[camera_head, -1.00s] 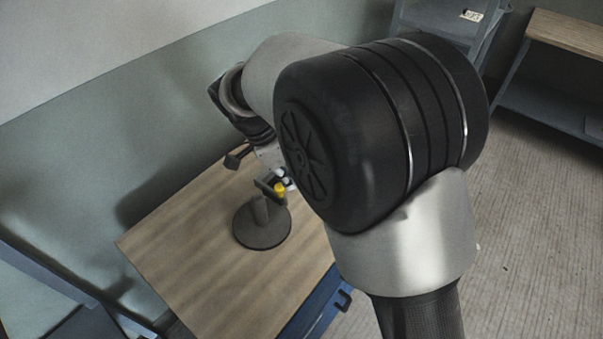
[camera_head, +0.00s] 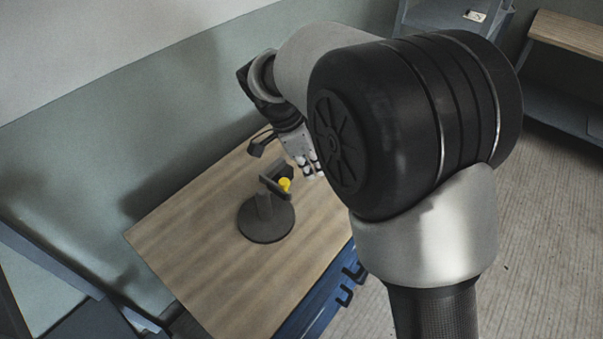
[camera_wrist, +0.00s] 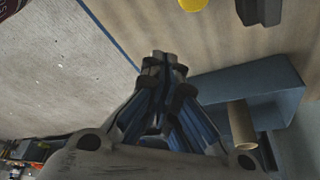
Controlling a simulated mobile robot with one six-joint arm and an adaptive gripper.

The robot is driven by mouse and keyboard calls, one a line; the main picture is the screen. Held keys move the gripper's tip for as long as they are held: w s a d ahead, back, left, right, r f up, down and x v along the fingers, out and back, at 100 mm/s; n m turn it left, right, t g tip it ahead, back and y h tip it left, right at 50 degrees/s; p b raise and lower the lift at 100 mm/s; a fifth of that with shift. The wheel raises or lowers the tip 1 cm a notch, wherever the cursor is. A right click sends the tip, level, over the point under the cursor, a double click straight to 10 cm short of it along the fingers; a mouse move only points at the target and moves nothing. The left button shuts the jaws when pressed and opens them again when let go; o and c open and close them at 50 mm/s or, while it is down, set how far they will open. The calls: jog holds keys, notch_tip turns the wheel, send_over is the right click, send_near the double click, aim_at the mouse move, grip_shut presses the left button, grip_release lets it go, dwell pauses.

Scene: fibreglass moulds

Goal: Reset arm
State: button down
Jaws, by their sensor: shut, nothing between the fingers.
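My gripper (camera_head: 311,168) hangs over the far right part of the wooden table in the head view, just behind a dark stand. In the wrist view my gripper (camera_wrist: 166,62) has its fingers together, with nothing between them. The dark stand (camera_head: 266,220) has a round base and an upright holding a yellow round piece (camera_head: 285,184). The yellow piece also shows at the top edge of the wrist view (camera_wrist: 193,4). My arm covers much of the right half of the head view.
The wooden table (camera_head: 200,240) is mostly bare, with a blue frame (camera_head: 318,300) along its right side. A wall stands behind it. A shelf with a wooden top (camera_head: 570,45) is at the upper right. A blue bin (camera_wrist: 250,85) with a tan cylinder (camera_wrist: 241,125) shows in the wrist view.

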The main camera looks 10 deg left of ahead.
jog(key=w+p+v, duration=0.1)
jog(key=p+v, duration=0.1)
jog(key=v, duration=0.6)
jog(key=shift+s+a+r, duration=0.25)
jog(key=s+d+r+n+y, duration=0.2)
jog(key=s+d+r+n, duration=0.3)
jog(key=d, duration=0.5)
jog(key=s+d+n+t+y, duration=0.1)
jog(key=s+d+n+t, duration=0.2)
jog(key=s+d+n, duration=0.5)
jog(key=s+d, duration=0.5)
jog(key=s, duration=0.5)
jog(key=shift+s+f+n+y, duration=0.2)
jog(key=shift+s+n+y, duration=0.05)
jog(key=shift+n+y, duration=0.15)
